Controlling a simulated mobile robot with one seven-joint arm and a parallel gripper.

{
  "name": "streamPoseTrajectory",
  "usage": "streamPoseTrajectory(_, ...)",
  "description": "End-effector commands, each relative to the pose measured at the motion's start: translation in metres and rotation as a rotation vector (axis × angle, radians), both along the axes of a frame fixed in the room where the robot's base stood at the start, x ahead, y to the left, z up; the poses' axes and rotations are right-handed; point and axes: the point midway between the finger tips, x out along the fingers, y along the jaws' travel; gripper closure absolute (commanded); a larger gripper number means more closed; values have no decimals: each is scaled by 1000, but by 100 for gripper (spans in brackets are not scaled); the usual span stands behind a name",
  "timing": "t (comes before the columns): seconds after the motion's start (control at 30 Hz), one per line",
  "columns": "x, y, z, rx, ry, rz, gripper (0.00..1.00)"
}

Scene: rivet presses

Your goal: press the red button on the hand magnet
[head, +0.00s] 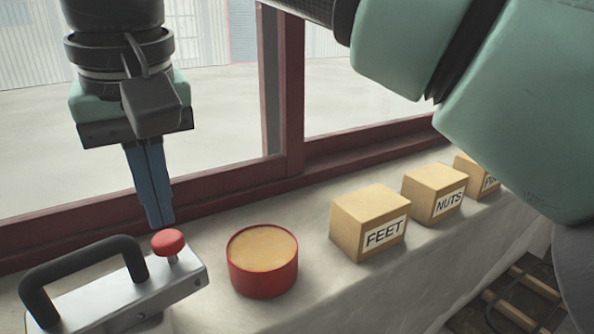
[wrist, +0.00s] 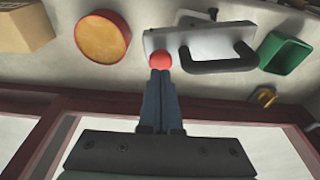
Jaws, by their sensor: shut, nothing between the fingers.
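The hand magnet (head: 118,303) is a pale metal block with a black arched handle (head: 85,262), lying on the window sill at the lower left of the head view. Its red button (head: 168,242) stands on a short stem at the block's right end. My gripper (head: 161,226) is shut and empty, its blue fingers pointing down beside the button. In the wrist view the fingertips (wrist: 160,73) overlap the edge of the red button (wrist: 161,60), and the magnet (wrist: 203,43) lies beyond them. I cannot tell whether the fingertips touch the button.
A round red tin (head: 263,278) stands right of the magnet. Boxes labelled FEET (head: 368,223) and NUTS (head: 434,194) and a third box (head: 478,172) follow along the sill. The window frame (head: 284,150) runs behind. A green bin (wrist: 284,53) and a yellow hook (wrist: 263,97) show in the wrist view.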

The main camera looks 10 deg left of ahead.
Motion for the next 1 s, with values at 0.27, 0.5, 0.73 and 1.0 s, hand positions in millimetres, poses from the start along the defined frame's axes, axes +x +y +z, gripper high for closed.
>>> streamPoseTrajectory(0.27, 0, 0, 0, 0, 0, 0, 100)
streamPoseTrajectory(0.5, 0, 0, 0, 0, 0, 0, 100)
streamPoseTrajectory(0.73, 0, 0, -5, 0, 0, 1, 100)
streamPoseTrajectory(1.0, 0, 0, -12, 1, 0, 1, 100)
